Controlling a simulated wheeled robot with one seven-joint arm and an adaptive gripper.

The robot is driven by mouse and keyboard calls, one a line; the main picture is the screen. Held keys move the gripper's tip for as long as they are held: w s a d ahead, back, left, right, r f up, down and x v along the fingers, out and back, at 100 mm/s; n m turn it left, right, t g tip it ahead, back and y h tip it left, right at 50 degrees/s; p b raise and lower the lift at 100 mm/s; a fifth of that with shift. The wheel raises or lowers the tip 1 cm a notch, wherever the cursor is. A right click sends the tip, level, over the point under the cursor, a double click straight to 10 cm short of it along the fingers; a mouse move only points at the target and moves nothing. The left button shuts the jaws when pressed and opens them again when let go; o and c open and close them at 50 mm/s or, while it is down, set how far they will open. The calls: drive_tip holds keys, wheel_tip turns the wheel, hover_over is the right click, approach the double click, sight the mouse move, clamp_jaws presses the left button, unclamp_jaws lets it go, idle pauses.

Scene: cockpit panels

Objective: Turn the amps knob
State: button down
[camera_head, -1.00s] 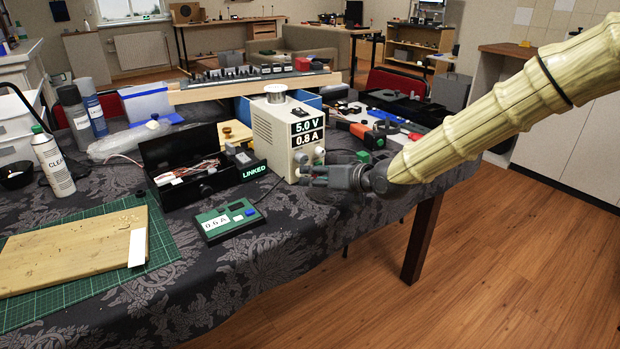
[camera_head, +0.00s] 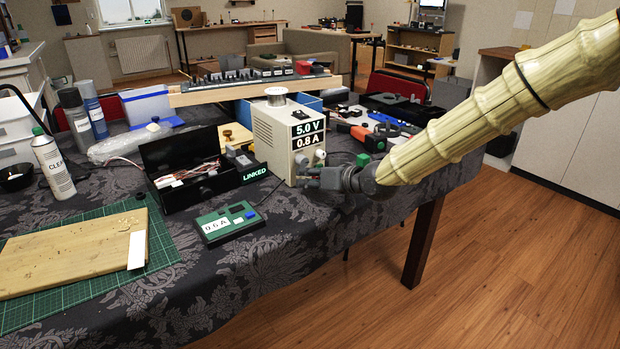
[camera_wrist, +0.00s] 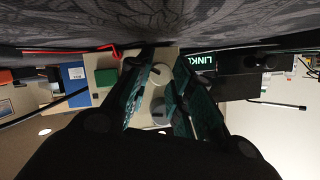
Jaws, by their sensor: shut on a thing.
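The cream power supply (camera_head: 272,140) stands on the table, its front showing 5.0 V above 0.8 A on the display (camera_head: 307,135). Pale round knobs (camera_head: 320,156) sit below the display. My gripper (camera_head: 312,178) is at the lower front of the supply. In the wrist view, my fingers (camera_wrist: 163,78) are on either side of a pale knob (camera_wrist: 160,74) and shut on it. Another pale knob (camera_wrist: 158,108) also shows between the fingers in that view. No label is readable on the knobs, and the fingers partly hide the lower front.
A green box (camera_head: 228,223) reading 0.6 A lies in front of the supply. A black open case (camera_head: 190,172) with wires and a lit LINKED sign (camera_head: 254,174) is to the left. A green terminal (camera_head: 362,160) and an orange-black tool (camera_head: 362,134) are to the right.

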drive_tip(key=shift+n+h, duration=0.3)
drive_tip(key=shift+s+a+n+t+h, duration=0.1)
drive_tip(key=shift+n+t+h, duration=0.25)
drive_tip(key=shift+n, duration=0.35)
drive_tip(key=shift+n+t+h, duration=0.45)
drive_tip(key=shift+n+h, duration=0.2)
drive_tip(key=shift+n, duration=0.25)
drive_tip(key=c, duration=1.3)
unclamp_jaws()
drive_tip(key=shift+o, duration=0.2)
drive_tip(key=shift+s, duration=0.1)
drive_tip(key=v, duration=1.2)
drive_tip(key=shift+a, duration=0.1)
